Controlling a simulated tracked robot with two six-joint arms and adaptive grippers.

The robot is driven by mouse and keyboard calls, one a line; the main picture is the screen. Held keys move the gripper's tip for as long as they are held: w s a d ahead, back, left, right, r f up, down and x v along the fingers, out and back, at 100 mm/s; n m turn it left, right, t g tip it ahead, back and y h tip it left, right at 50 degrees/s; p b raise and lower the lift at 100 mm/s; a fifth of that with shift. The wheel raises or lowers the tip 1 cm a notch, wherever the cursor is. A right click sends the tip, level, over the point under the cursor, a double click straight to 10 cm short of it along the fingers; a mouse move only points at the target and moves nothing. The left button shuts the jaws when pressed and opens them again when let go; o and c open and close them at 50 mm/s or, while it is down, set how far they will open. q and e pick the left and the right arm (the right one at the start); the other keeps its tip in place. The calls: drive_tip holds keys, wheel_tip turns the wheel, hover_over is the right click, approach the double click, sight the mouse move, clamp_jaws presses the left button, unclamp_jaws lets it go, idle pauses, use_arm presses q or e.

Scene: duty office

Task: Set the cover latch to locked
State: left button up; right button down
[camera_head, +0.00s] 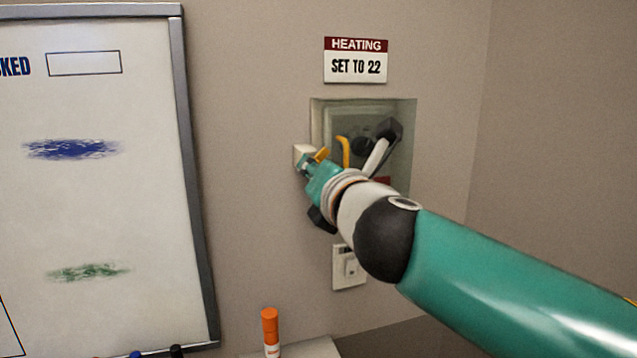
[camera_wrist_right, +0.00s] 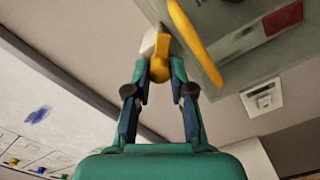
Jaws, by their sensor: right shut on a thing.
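The heating cover (camera_head: 404,165) is a pale, see-through box on the wall under the heating sign. It has a curved yellow handle (camera_head: 344,152), which also shows as a yellow bar in the wrist view (camera_wrist_right: 194,42). At the cover's left edge is the latch, a small yellow piece (camera_head: 321,154) beside a white block (camera_head: 302,151). My right gripper (camera_head: 311,165) reaches the latch from the right. In the wrist view its fingertips (camera_wrist_right: 159,72) are shut on the yellow latch piece. The latch's exact setting cannot be told. My left gripper is out of view.
The sign (camera_head: 356,60) reads "HEATING SET TO 22". A wall switch (camera_head: 349,267) sits below the cover. A whiteboard (camera_head: 110,200) hangs at the left. An orange-capped marker (camera_head: 270,330) stands at the bottom. Bare wall lies between board and cover.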

drive_tip(key=m+b, duration=0.4)
drive_tip(key=m, duration=0.5)
drive_tip(key=shift+f, duration=0.1)
idle(0.6)
drive_tip(key=c, duration=1.3)
unclamp_jaws()
drive_tip(key=shift+d, duration=0.15)
drive_tip(key=v, duration=1.2)
drive_tip(key=shift+w, duration=0.1)
